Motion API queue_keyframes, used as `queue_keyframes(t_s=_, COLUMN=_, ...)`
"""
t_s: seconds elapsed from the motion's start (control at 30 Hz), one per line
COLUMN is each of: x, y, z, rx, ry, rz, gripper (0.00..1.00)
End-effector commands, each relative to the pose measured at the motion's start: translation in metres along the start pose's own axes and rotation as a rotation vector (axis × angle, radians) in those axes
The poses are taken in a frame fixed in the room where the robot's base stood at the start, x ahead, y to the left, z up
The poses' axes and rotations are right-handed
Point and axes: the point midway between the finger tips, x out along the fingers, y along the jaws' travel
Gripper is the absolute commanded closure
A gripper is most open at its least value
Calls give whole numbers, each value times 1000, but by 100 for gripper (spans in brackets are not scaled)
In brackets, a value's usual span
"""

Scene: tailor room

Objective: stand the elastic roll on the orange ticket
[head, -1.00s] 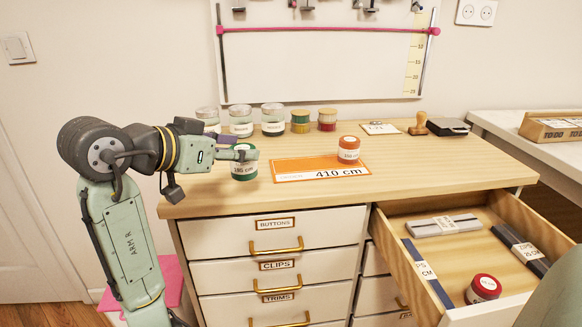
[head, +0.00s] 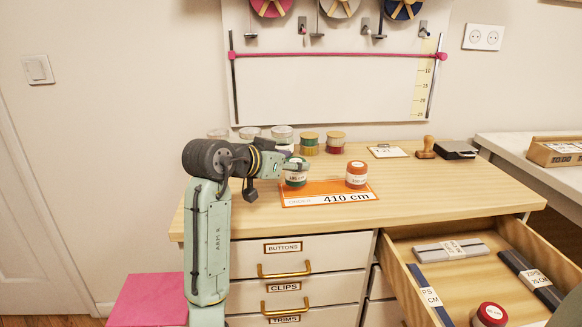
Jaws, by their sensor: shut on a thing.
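A green roll (head: 296,180) with a white label is held upright in my gripper (head: 300,165), which is shut on it. In the head view the roll overlaps the back left part of the orange ticket (head: 300,200). I cannot tell whether its base touches the ticket or is slightly above. The ticket lies flat on the wooden dresser top and reads 410 cm. An orange roll (head: 357,174) with a white label stands on the ticket's right part, apart from the green roll. The fingers hide part of the green roll's top.
Glass jars (head: 282,134) and two thread spools (head: 309,142) stand along the back. A wooden stamp (head: 427,147) and a black pad (head: 456,149) are at back right. An open drawer (head: 405,285) at right holds packets and a red roll (head: 490,315). The dresser's front right top is clear.

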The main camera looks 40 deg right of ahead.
Motion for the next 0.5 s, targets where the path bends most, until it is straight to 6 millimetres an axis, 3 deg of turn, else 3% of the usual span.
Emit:
queue_keyframes(t_s=0.1, x=5, y=0, z=14, rx=-2, ry=0, rz=0, gripper=84)
queue_keyframes(t_s=0.47, x=7, y=0, z=18, rx=0, ry=1, rz=0, gripper=84)
queue_keyframes(t_s=0.5, x=7, y=0, z=18, rx=0, ry=1, rz=0, gripper=57)
